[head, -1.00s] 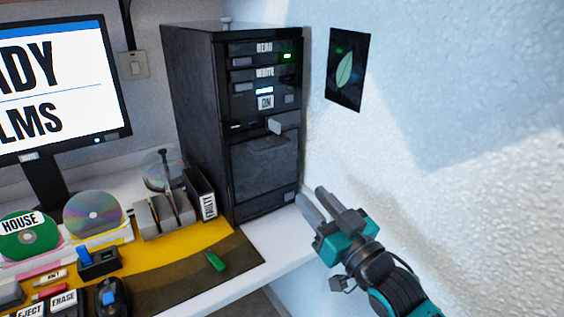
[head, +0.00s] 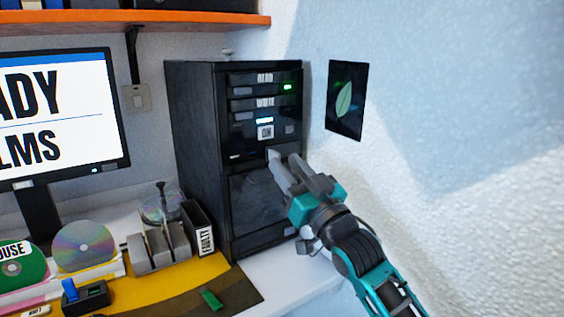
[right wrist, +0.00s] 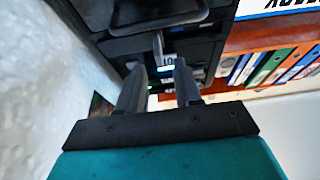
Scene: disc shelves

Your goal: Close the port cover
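The black computer tower (head: 195,140) stands at the back of the desk against the wall. A small light-grey flap (head: 273,154), which looks like the port cover, sticks out from its front below the ON button. It also shows in the right wrist view (right wrist: 158,45), standing out just beyond and between the fingertips. My right gripper (head: 284,164) is at the tower front, right by the flap, and partly hides it. In the right wrist view its two fingers (right wrist: 160,72) are apart with nothing clearly held between them. My left gripper is not in view.
The white textured wall (head: 440,130) with a leaf poster (head: 346,100) is close on the right. An orange shelf (head: 200,18) hangs above. A FAULTY disc holder (head: 200,228), discs (head: 85,245), a green stick (head: 211,299) and a monitor (head: 60,110) are left of or before the tower.

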